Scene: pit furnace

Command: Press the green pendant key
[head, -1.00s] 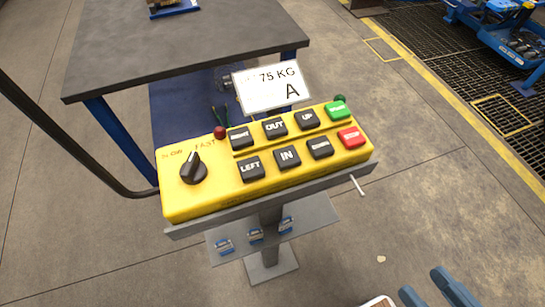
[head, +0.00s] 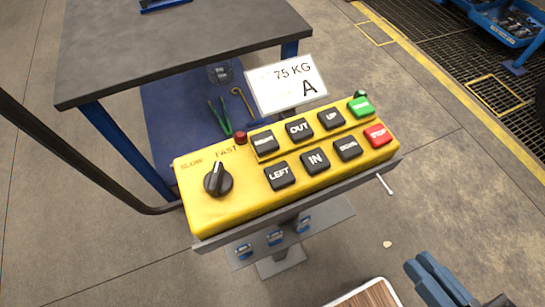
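The yellow pendant (head: 212,207) lies on a grey stand in the middle of the head view, its keys facing up. The green key (head: 361,107) is at its upper right end, above the red STOP key (head: 378,134). Several black keys, among them OUT, UP, LEFT and IN, fill the middle, and a black SLOW/FAST knob (head: 218,179) is at the left end. Blue-grey finger-like parts of my gripper (head: 432,280) show at the lower right, below and apart from the pendant. Their tips and the gap between them are not clear enough to judge.
A white card (head: 287,84) reading "75 KG A" stands behind the pendant. A dark-topped table (head: 180,45) with blue legs is beyond it. A black curved tube (head: 80,160) runs along the left. A wood-coloured, pale-edged surface (head: 368,297) shows at the bottom.

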